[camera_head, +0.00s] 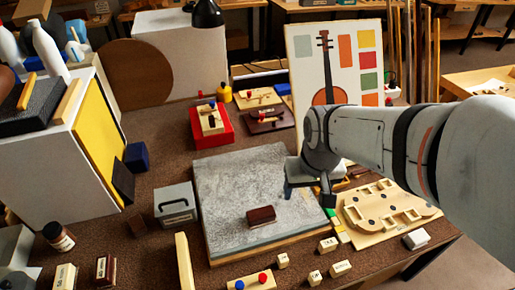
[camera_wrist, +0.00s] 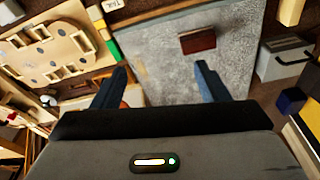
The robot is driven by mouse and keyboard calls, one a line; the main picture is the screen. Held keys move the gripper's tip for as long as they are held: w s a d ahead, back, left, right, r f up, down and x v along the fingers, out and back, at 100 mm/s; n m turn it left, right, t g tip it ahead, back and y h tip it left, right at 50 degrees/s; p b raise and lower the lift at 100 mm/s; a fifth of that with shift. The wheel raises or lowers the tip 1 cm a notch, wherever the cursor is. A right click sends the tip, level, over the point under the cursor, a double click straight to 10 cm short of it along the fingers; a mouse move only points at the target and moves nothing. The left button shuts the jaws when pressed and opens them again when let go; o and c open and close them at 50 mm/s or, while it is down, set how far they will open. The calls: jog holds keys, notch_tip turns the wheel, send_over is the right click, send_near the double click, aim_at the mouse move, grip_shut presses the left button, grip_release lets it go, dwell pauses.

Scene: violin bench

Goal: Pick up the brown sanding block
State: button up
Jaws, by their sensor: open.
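The brown sanding block (camera_head: 261,216) lies on the grey slab (camera_head: 235,175), near its front edge. In the wrist view the block (camera_wrist: 198,40) shows beyond my fingertips, right of the middle between them. My gripper (camera_head: 308,195) is open and empty above the right side of the slab. It is to the right of the block and apart from it. In the wrist view my gripper (camera_wrist: 161,70) shows its two dark blue fingers spread, with the slab (camera_wrist: 160,45) behind them.
A pale wooden violin form (camera_head: 385,212) lies right of the slab. A grey box with a handle (camera_head: 176,204) stands left of it. Small labelled wooden blocks (camera_head: 328,245) lie in front. A red tray (camera_head: 212,125) and a violin poster (camera_head: 338,62) are behind. Above the slab is free room.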

aim_at(262, 216)
jog(key=shift+o, duration=1.4)
jog(key=w+a+f+n+g, duration=0.1)
jog(key=w+a+f, duration=0.3)
jog(key=f, duration=0.1)
jog(key=shift+f, duration=0.2)
jog(key=o, duration=0.4)
jog(key=shift+n+g, duration=0.5)
jog(key=shift+n, duration=0.2)
jog(key=w+a+f, duration=0.1)
jog(key=f, duration=0.1)
jog(key=w+a+f, duration=0.1)
jog(key=a+f, duration=0.1)
jog(key=f, duration=0.1)
jog(key=w+a+f, duration=0.1)
jog(key=a+f, duration=0.1)
jog(key=f, duration=0.1)
jog(key=shift+a+f, duration=0.2)
jog(key=shift+f, duration=0.05)
jog(key=shift+s+f, duration=0.1)
jog(key=shift+f, duration=3.85)
